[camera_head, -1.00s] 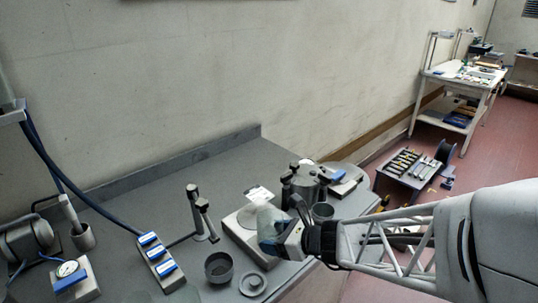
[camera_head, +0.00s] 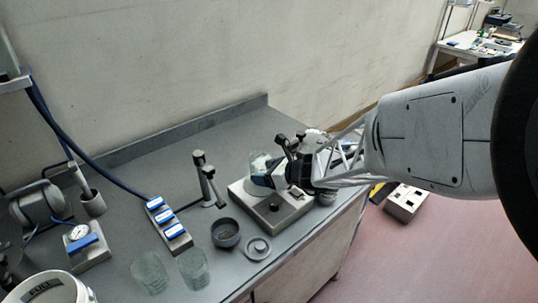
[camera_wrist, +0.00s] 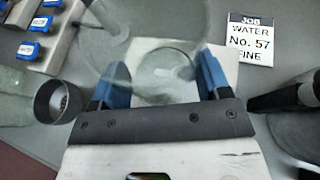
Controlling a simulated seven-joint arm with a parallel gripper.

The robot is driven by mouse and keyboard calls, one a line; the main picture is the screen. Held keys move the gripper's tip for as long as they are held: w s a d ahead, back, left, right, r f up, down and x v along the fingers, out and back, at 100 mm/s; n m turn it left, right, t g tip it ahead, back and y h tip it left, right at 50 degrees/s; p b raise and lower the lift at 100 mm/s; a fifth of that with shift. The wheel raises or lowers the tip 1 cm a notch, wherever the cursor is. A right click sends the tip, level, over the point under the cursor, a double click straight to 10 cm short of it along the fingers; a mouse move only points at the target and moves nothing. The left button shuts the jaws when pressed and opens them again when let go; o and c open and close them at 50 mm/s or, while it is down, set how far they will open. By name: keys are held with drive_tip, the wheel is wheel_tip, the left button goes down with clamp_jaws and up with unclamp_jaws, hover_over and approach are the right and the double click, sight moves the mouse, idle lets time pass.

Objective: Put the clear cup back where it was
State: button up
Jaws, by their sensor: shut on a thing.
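A clear cup (camera_head: 257,162) is in my gripper (camera_head: 272,180), over the back part of a grey box-shaped device (camera_head: 292,213) on the bench. In the wrist view the cup (camera_wrist: 140,45) stands between the two blue fingertips (camera_wrist: 157,78), which are shut on it. A pale surface shows beneath and through it. I cannot tell whether its base touches that surface. Two more clear cups, a left one (camera_head: 150,273) and a right one (camera_head: 193,268), stand at the front of the bench.
A dark grey bowl (camera_head: 225,233) and a round grey lid (camera_head: 257,248) lie left of the device. A small post stand (camera_head: 203,180) and a blue-switched strip (camera_head: 168,224) are farther left. A job card (camera_wrist: 250,40) lies beyond the cup. Bare bench (camera_head: 140,172) shows at the back.

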drive_tip(key=shift+w+a, duration=0.1)
drive_tip(key=shift+w, duration=0.2)
drive_tip(key=shift+w+a, duration=0.15)
drive_tip(key=shift+w, duration=0.15)
drive_tip(key=shift+w+f, duration=0.1)
drive_tip(key=shift+f, duration=1.7)
drive_tip(key=shift+f, duration=0.15)
drive_tip(key=o, duration=1)
drive_tip(key=shift+r, duration=0.2)
